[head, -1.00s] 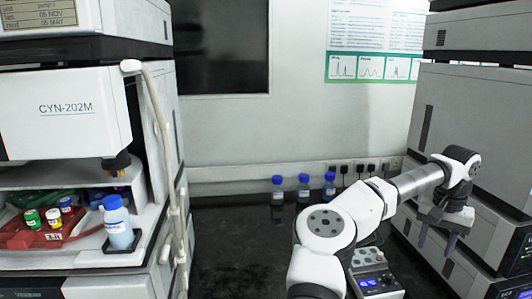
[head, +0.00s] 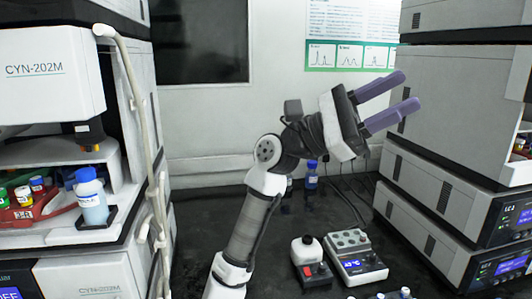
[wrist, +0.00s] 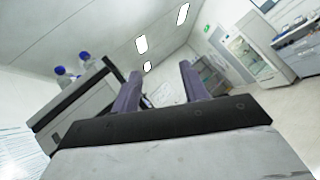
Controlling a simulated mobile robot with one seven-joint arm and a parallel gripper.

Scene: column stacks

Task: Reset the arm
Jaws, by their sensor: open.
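My gripper (head: 396,104) is raised in the middle of the head view, in front of the wall, with its purple fingers pointing up and to the right. The two fingers are apart with nothing between them. In the wrist view the fingers (wrist: 160,88) stand open toward the ceiling and the far side of the room. My arm comes up from the bottom of the head view and bends at the wrist.
Instrument stacks stand at left (head: 50,75) and right (head: 450,150). A blue-capped bottle (head: 92,200) sits on the left stack. A control box (head: 352,255), a small white device (head: 308,262) and a blue-capped bottle (head: 311,178) stand on the dark bench (head: 200,270).

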